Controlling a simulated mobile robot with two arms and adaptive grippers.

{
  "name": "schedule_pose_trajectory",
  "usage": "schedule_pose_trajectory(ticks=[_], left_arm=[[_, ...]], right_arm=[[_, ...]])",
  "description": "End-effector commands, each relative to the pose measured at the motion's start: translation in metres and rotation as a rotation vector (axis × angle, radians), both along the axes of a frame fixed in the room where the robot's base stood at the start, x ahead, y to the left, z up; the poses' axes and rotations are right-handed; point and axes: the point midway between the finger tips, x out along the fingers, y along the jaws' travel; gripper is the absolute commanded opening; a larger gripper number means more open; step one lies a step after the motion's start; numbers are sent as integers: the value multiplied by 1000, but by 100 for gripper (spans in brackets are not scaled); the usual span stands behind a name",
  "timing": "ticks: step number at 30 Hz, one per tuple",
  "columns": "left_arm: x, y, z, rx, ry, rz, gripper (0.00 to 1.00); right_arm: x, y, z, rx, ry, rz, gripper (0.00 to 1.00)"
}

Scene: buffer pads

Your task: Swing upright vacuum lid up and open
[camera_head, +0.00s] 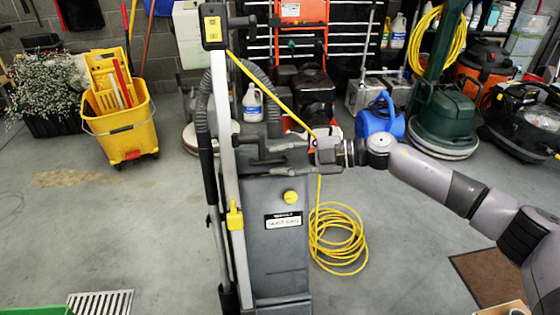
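The upright vacuum (278,240) stands in the middle of the view, with a grey body, a yellow knob and a white label. Its lid appears down along the front, though its edges are hard to make out. A tall pale handle (228,130) and a dark hose rise on its left side. My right gripper (275,154) reaches in from the right at the top of the vacuum body. Its dark fingers blend with dark parts there, so their gap and any contact are unclear. My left gripper is not in view.
A yellow cord (338,240) lies coiled on the floor right of the vacuum. A yellow mop bucket (122,125) stands back left. A floor grate (100,303) lies front left. The left floor is mostly clear.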

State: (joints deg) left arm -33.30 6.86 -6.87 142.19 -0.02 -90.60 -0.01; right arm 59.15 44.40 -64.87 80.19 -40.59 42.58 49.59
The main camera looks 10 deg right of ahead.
Motion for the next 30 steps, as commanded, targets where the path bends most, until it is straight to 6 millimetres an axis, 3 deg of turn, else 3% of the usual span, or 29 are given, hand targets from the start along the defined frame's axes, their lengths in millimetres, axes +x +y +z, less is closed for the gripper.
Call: schedule_pose_trajectory(ticks=[11,24,30], left_arm=[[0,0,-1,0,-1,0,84],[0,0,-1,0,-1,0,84],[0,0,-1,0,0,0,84]], right_arm=[[2,6,-2,-1,0,-1,30],[2,6,-1,0,0,-1,1],[3,6,-1,1,-1,-2,0]])
